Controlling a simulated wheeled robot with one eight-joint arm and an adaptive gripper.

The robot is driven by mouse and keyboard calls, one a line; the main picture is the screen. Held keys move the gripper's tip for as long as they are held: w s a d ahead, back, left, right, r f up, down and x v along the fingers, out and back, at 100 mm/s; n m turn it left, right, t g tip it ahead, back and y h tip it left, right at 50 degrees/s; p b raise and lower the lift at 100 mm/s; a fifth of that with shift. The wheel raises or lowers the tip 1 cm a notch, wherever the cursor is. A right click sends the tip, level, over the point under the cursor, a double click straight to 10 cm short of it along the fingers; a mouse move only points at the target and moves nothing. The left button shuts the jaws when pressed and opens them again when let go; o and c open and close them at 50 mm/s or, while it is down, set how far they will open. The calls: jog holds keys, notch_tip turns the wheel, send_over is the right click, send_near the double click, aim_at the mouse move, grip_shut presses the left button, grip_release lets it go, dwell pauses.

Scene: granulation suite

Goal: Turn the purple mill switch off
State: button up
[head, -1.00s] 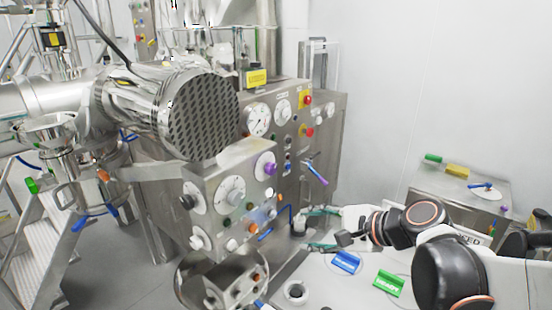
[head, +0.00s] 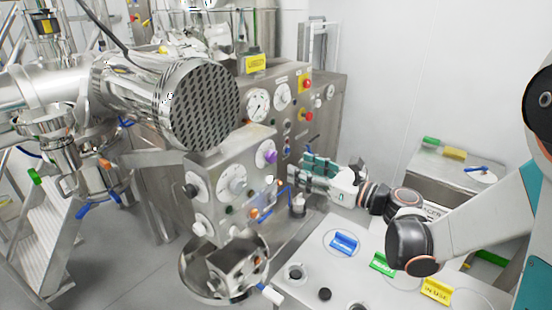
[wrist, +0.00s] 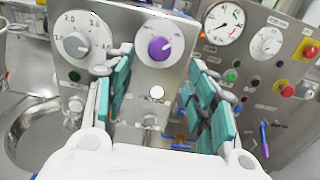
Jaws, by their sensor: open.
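The purple mill switch (head: 266,153) is a round knob on a white dial, on the front of the steel control box. It also shows in the wrist view (wrist: 159,48), ahead of my gripper and between the lines of its two fingers. My gripper (wrist: 160,95) is open and empty, with its teal finger pads spread apart. In the head view my gripper (head: 304,170) is to the right of the switch and apart from it. The knob's pointer is too small to read surely.
A grey dial knob (wrist: 77,44) sits left of the purple switch. Gauges and a red button (head: 307,83) are on the panel behind. A blue handle (head: 271,205) is below. A steel bowl (head: 190,285) stands under the box. Coloured tags lie on the white table (head: 330,290).

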aim_at(274, 157)
jog(key=x, duration=0.9)
jog(key=shift+w+a, duration=0.15)
jog(key=shift+a, duration=0.05)
jog(key=c, duration=1.1)
